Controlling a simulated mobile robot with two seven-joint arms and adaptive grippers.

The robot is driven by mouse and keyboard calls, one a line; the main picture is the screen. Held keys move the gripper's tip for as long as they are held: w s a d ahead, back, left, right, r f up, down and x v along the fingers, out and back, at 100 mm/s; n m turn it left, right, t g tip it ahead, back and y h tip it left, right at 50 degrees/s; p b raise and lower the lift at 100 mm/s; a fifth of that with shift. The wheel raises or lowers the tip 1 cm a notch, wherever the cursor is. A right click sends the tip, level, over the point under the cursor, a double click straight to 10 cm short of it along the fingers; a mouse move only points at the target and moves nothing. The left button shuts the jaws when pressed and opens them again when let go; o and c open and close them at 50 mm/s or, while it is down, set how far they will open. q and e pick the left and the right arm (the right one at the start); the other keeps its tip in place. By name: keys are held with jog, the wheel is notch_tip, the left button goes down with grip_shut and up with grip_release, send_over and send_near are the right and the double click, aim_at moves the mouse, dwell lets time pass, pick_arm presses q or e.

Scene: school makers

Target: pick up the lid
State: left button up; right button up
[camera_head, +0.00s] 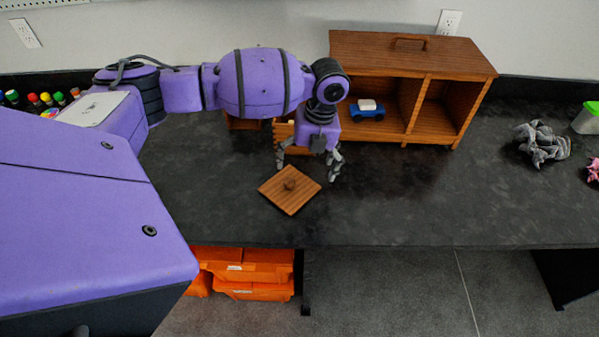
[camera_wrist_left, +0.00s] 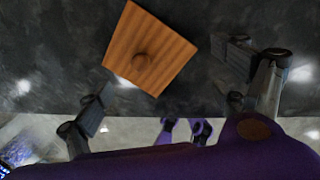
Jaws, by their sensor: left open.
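The lid (camera_head: 290,200) is a square, striped wooden plate with a small round knob in its middle. It lies on the dark countertop near the front edge. In the wrist view the lid (camera_wrist_left: 150,50) shows ahead of the fingers, with its knob in the centre. My left gripper (camera_head: 307,172) is open and empty, pointing down just behind and above the lid, apart from it. In the wrist view its fingers (camera_wrist_left: 168,85) are spread wide to both sides. My right gripper is not in view.
A wooden cabinet (camera_head: 420,53) with open compartments holds a blue toy car (camera_head: 367,111). A wooden box is partly hidden behind my left arm. A grey figure (camera_head: 542,143) lies at the right. Orange bins (camera_head: 252,272) sit below the counter. The counter right of the lid is clear.

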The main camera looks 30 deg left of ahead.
aim_at(299, 188)
pick_arm(q)
jog(key=f, duration=0.1)
jog(key=s+f, duration=0.1)
jog(key=shift+s+a+f, duration=0.15)
jog(key=shift+a+f, duration=0.05)
jog(key=shift+f, duration=0.1)
jog(key=f, duration=0.3)
jog(key=shift+w+a+f, duration=0.2)
jog(key=shift+w+f, duration=0.05)
jog(key=shift+f, duration=0.15)
jog(key=shift+a+f, duration=0.1)
jog(key=shift+f, duration=0.35)
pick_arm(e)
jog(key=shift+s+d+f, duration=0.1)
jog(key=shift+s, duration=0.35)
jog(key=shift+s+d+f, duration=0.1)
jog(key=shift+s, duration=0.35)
pick_arm(q)
jog(key=c, duration=1.3)
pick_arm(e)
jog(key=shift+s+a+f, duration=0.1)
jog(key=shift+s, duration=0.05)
pick_arm(q)
jog(key=shift+o, duration=0.2)
jog(key=shift+r, duration=0.15)
